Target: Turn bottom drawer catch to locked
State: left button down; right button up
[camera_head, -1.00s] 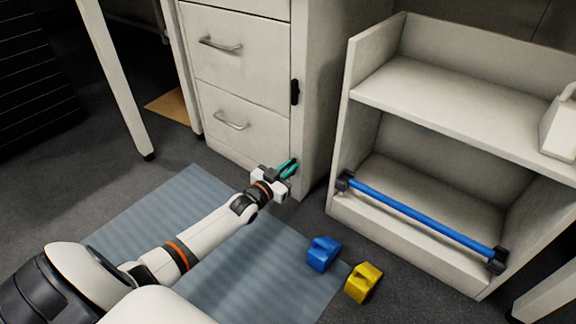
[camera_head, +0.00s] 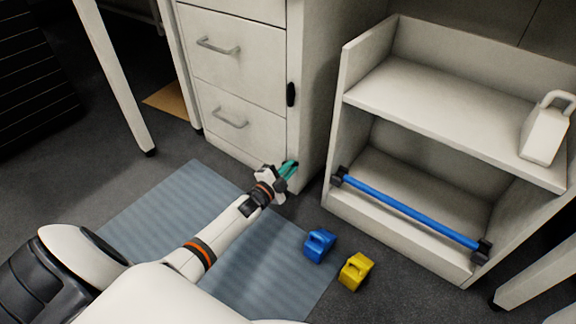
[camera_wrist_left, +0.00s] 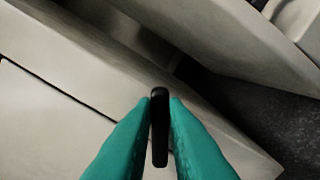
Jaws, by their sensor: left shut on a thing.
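The lower part of a white drawer cabinet (camera_head: 240,127) stands at the top centre of the head view. My left gripper (camera_head: 289,170) is low at its front right corner, with teal fingers. In the left wrist view the fingers (camera_wrist_left: 159,130) are shut on a slim black catch (camera_wrist_left: 159,112), one on each side. The catch runs up and down in that picture, by the cabinet edge. In the head view the fingers hide this catch, and its lock setting cannot be read. My right gripper is not in view.
Another black catch (camera_head: 291,94) sits higher on the cabinet edge. A white shelf unit (camera_head: 440,92) with a blue bar (camera_head: 410,212) stands to the right. A blue block (camera_head: 319,246) and a yellow block (camera_head: 355,272) are on the floor near the blue-grey mat (camera_head: 165,215).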

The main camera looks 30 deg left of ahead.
pick_arm(q)
jog(key=shift+d+f+m+b, duration=0.1)
jog(key=shift+f+m+b, duration=0.15)
jog(key=shift+m, duration=1.25)
jog(key=shift+d+f+m+b, duration=0.15)
jog(key=shift+f+m, duration=0.15)
jog(key=shift+m, duration=1.2)
jog(key=shift+s+m, duration=0.1)
jog(key=shift+m, duration=0.2)
jog(key=c, duration=1.4)
grip_release()
jog(key=shift+c, duration=0.2)
jog(key=shift+a, duration=0.1)
jog(key=shift+r, duration=0.1)
